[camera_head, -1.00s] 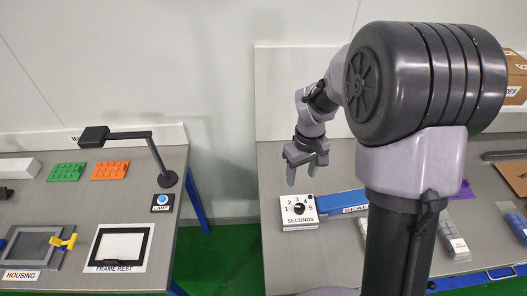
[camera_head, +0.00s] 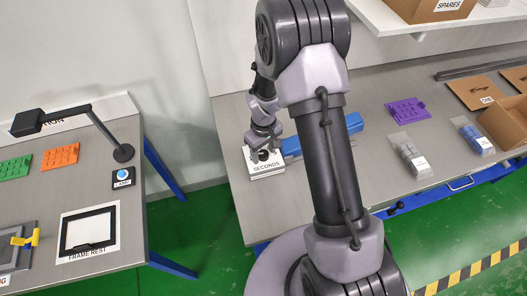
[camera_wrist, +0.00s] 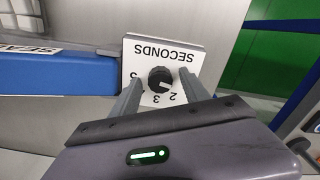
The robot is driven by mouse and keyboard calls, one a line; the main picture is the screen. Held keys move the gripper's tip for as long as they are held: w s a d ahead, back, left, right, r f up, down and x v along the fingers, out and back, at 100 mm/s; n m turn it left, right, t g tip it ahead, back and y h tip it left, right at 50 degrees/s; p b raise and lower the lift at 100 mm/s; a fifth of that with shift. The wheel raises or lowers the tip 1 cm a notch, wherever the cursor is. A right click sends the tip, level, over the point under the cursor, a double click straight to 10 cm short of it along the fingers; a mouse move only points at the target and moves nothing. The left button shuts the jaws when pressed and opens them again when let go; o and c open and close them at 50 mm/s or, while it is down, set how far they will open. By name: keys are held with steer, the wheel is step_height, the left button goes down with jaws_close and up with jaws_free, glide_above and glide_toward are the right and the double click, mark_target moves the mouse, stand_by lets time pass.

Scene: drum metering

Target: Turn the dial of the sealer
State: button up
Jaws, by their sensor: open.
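The sealer's dial is a small black knob (camera_wrist: 160,79) on a white box face (camera_wrist: 158,50) marked SECONDS with numbers, upside down in the wrist view. The sealer's blue arm (camera_wrist: 60,74) runs left from the box there; in the head view the blue arm (camera_head: 353,123) shows behind my arm. My gripper (camera_wrist: 165,90) is open, with one finger on each side of the knob. I cannot tell whether the fingers touch it. In the head view my gripper (camera_head: 262,150) is over the box (camera_head: 265,172) and hides most of the dial.
A purple brick plate (camera_head: 408,110), wrapped packs (camera_head: 412,158) and cardboard boxes (camera_head: 505,125) lie to the right on the bench. The left bench holds a lamp (camera_head: 122,152) and a frame rest (camera_head: 90,232). Green floor separates the benches.

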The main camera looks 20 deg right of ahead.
jaws_close()
